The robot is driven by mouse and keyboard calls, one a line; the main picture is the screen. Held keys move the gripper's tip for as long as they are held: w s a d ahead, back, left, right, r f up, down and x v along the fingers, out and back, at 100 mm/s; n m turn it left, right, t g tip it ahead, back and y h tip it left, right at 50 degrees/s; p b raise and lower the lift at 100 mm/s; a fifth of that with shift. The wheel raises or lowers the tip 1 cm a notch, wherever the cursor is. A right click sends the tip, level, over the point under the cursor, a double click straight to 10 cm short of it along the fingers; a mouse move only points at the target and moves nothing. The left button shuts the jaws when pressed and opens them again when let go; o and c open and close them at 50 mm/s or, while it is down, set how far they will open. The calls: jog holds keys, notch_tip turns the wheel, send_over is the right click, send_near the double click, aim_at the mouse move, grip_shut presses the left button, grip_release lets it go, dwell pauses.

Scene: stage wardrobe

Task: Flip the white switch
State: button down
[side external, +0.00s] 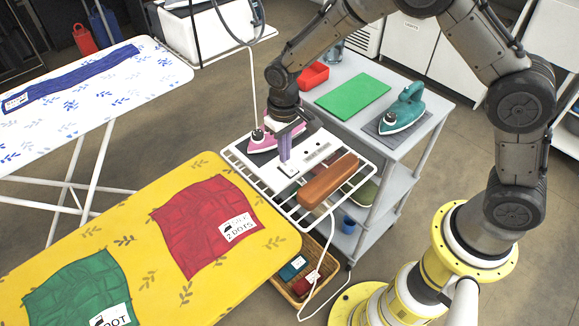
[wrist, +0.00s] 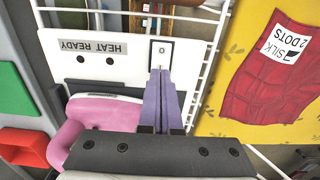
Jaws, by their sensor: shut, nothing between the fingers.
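In the side view my gripper (side external: 284,158) points down at the panel.
A "HEAT READY" label (wrist: 91,46) and two dark dots are on the panel, inside a white wire rack (side external: 236,158). A pink iron (side external: 262,142) and a brown block (side external: 329,181) flank it. A teal iron (side external: 405,109) stands on the cart; a yellow ironing board (side external: 130,220) lies left.

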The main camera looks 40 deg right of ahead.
aim_at(285, 164)
jog(key=shift+f, duration=0.9)
dwell(0.4)
jog(key=shift+r, duration=3.55)
